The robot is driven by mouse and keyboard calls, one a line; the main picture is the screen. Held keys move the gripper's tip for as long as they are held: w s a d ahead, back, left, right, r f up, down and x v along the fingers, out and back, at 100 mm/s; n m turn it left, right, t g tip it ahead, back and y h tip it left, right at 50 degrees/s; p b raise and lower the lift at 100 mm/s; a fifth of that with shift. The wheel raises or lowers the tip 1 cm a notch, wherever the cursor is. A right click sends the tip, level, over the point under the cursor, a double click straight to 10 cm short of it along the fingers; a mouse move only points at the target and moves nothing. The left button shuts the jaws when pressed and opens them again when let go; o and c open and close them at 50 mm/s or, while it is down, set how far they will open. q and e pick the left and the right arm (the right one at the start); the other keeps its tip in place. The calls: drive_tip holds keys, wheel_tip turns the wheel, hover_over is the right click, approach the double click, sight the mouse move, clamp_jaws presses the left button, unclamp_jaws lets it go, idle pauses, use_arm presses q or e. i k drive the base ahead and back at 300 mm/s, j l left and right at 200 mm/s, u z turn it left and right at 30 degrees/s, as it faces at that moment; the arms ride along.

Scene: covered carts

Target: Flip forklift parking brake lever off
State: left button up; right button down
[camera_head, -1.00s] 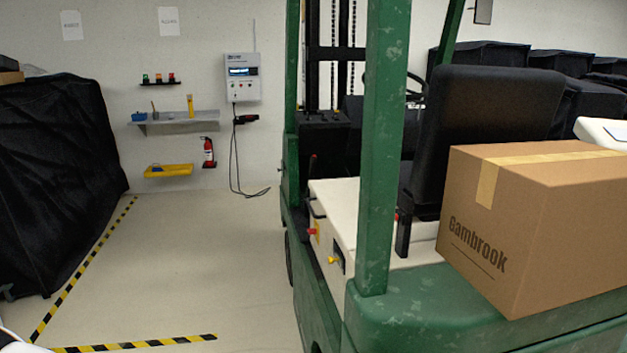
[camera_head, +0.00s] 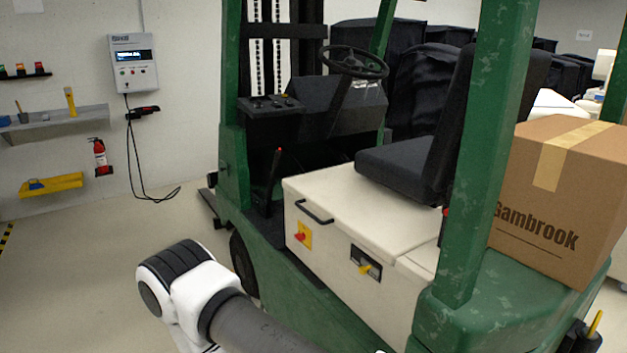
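The green forklift (camera_head: 232,170) stands in the middle and right of the head view, its open side facing me. A thin dark lever with a red upper part (camera_head: 277,158) stands upright on the floor area between the front console and the cream seat box (camera_head: 345,205); it looks like the parking brake lever. On the side of the box are a red knob on a yellow plate (camera_head: 301,236) and a yellow handle in a dark recess (camera_head: 366,267). A white, black and grey arm of mine crosses the bottom, below the forklift's side. No gripper fingers show.
A steering wheel (camera_head: 353,61) and a black seat (camera_head: 415,160) are above the box. A green post (camera_head: 490,150) and a cardboard box (camera_head: 560,195) stand at the right. The floor left of the forklift is clear. A wall charger (camera_head: 133,63) hangs behind.

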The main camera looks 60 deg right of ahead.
sight(268, 195)
drive_tip(key=i+z, duration=0.15)
drive_tip(key=z, duration=0.3)
drive_tip(key=i+z, duration=0.15)
drive_tip(key=z, duration=0.3)
drive_tip(key=i+j+z, duration=0.15)
drive_tip(key=z, duration=0.3)
drive_tip(key=i+j+z, duration=0.1)
drive_tip(key=z, duration=0.35)
drive_tip(key=i+j, duration=0.3)
drive_tip(key=i, duration=0.15)
drive_tip(key=i+j+u, duration=0.15)
drive_tip(key=i+j, duration=0.45)
drive_tip(key=i, duration=0.25)
drive_tip(key=i+j+u, duration=0.1)
drive_tip(key=i+j, duration=0.2)
drive_tip(key=i, duration=0.15)
